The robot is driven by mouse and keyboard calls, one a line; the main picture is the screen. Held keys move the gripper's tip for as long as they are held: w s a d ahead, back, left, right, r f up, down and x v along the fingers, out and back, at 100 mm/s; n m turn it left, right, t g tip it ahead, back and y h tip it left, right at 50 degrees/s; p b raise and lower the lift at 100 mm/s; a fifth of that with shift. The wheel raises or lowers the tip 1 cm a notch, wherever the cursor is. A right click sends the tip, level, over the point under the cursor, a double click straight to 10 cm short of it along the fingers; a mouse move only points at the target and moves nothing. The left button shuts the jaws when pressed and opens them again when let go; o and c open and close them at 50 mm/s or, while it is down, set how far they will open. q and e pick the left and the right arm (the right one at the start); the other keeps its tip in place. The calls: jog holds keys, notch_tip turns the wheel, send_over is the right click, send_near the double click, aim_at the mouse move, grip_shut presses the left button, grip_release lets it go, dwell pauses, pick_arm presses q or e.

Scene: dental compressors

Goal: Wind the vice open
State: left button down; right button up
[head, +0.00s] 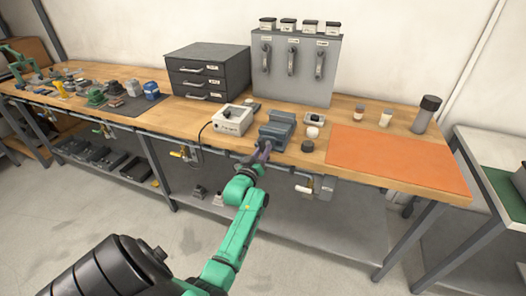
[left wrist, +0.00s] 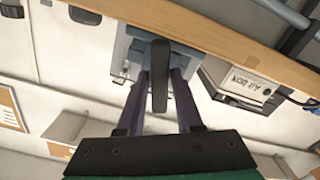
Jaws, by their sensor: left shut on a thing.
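The blue-grey vice (head: 277,130) stands at the front edge of the wooden bench. In the left wrist view the vice (left wrist: 143,58) is behind my fingers and partly hidden by them. My left gripper (head: 264,150) is at the front of the vice, its arm reaching up from below. In the left wrist view my left gripper (left wrist: 160,95) has its two dark fingers on either side of the vice's dark handle bar (left wrist: 159,72) and is shut on it. How far apart the vice jaws are I cannot tell. My right gripper is not in view.
A white box (head: 233,120) stands left of the vice; its lettered face shows in the left wrist view (left wrist: 247,83). An orange mat (head: 395,158) lies to the right. A grey drawer cabinet (head: 207,72) and a panel with hanging tools (head: 292,75) stand behind. Small jars are close by.

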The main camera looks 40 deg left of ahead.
pick_arm(q)
jog(key=c, duration=0.7)
grip_release()
jog(key=shift+s, duration=0.1)
jog(key=b+v, duration=0.1)
jog(key=v, duration=1.3)
jog(key=shift+s+d, duration=0.15)
jog(key=shift+s, duration=0.05)
